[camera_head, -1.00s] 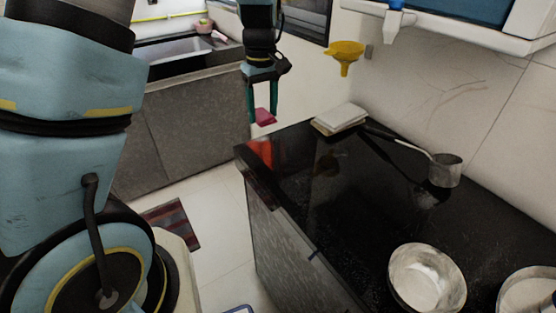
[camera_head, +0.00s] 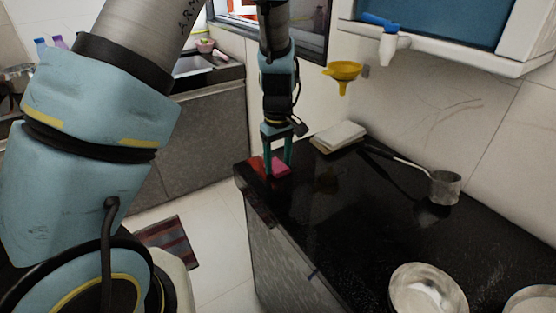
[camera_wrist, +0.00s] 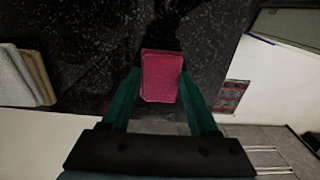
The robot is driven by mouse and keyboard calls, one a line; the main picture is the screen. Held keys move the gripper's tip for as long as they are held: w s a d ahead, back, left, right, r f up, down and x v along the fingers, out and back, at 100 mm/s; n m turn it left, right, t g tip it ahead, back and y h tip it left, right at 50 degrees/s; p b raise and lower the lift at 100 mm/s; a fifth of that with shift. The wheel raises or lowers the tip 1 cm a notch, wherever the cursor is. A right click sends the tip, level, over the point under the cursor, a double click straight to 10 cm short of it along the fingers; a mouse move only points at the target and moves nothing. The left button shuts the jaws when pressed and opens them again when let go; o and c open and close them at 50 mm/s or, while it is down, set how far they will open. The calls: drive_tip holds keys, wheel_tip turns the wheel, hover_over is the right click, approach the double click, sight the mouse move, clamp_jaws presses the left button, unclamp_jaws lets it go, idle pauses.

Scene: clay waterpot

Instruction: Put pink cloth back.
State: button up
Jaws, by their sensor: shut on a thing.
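My gripper (camera_head: 277,162) points down over the far left corner of the black countertop (camera_head: 330,200). Its green fingers are shut on the pink cloth (camera_head: 279,167), a small folded block. In the wrist view the pink cloth (camera_wrist: 161,76) sits between the two fingertips, above the speckled black top. I cannot tell whether its underside touches the counter. A red patch (camera_head: 256,163) shows on the counter just left of the cloth.
A stack of folded pale cloths (camera_head: 338,136) lies at the counter's back, right of my gripper. A long-handled metal pot (camera_head: 444,188) and metal bowls (camera_head: 428,290) stand farther right. A yellow funnel (camera_head: 343,75) hangs on the wall. The counter's middle is mostly clear.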

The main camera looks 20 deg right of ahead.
sight(278, 165)
drive_tip(key=shift+f, duration=0.15)
drive_tip(key=o, duration=1.3)
wheel_tip(278, 165, up, 12)
drive_tip(key=b, duration=0.1)
drive_tip(key=s+a+m, duration=0.1)
drive_tip(key=a, duration=0.9)
drive_tip(key=s+a+m+t, duration=0.1)
drive_tip(key=a, duration=0.9)
drive_tip(key=s+a+m, duration=0.1)
drive_tip(key=s+a, duration=0.1)
drive_tip(key=a, duration=0.8)
drive_tip(key=shift+a+f+t, duration=0.1)
drive_tip(key=shift+f+t, duration=0.2)
drive_tip(key=shift+f, duration=0.05)
